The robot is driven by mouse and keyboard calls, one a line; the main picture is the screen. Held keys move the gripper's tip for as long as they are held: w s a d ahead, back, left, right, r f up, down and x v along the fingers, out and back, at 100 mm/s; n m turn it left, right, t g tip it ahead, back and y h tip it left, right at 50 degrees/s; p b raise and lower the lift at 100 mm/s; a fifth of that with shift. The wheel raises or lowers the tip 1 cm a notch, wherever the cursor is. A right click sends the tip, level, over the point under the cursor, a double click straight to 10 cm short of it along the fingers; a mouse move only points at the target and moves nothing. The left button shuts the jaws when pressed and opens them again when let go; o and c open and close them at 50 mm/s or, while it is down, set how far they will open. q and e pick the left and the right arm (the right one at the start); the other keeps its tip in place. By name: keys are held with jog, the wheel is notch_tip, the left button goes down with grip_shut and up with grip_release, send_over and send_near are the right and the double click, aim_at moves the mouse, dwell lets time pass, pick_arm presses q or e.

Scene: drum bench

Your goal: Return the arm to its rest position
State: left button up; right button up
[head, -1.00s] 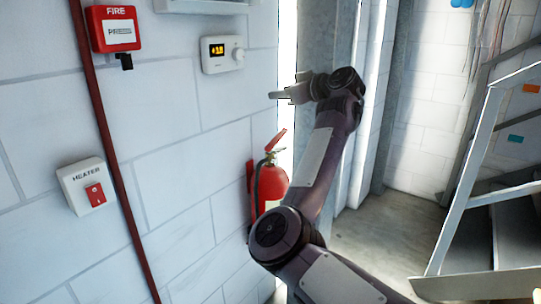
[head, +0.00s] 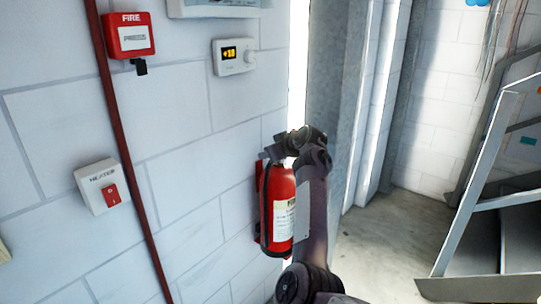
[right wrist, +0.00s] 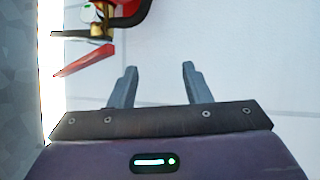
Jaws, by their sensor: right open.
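My right arm rises from the bottom of the head view, and its gripper (head: 266,154) is at the top of the red fire extinguisher in the picture, partly covering it. In the right wrist view the right gripper (right wrist: 158,75) has its two fingers apart with nothing between them, facing the white block wall (right wrist: 230,60). My left gripper is not in view.
The fire extinguisher (head: 282,210) is by the wall, and its valve and red lever (right wrist: 85,60) show close to the fingers. A thermostat (head: 234,57), fire call point (head: 129,36), heater switch (head: 102,187) and red pipe (head: 125,150) line the wall. Metal stairs (head: 485,180) stand right.

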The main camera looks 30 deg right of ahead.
jog(key=shift+a+f, duration=0.2)
jog(key=shift+f, duration=0.65)
jog(key=s+a+f+g, duration=0.2)
jog(key=s+a+f, duration=0.15)
jog(key=f, duration=0.95)
jog(key=s+a+f+g+h, duration=0.15)
jog(key=s+f, duration=0.25)
jog(key=f, duration=0.8)
jog(key=s+a+f+g, duration=0.2)
jog(key=s+a+f, duration=0.15)
jog(key=f, duration=0.95)
jog(key=s+a+f+g, duration=0.2)
jog(key=s+a+f, duration=0.1)
jog(key=s+f, duration=1.55)
jog(key=s+a+f+g, duration=0.1)
jog(key=s+f, duration=0.3)
jog(key=s, duration=0.8)
jog(key=s+a+f+g, duration=0.1)
jog(key=s+f, duration=0.3)
jog(key=s, duration=0.9)
jog(key=s+a+f+g, duration=0.1)
jog(key=s+a+f, duration=0.2)
jog(key=s, duration=0.9)
jog(key=shift+s+f, duration=0.15)
jog(key=shift+f, duration=0.55)
jog(key=shift+g, duration=0.25)
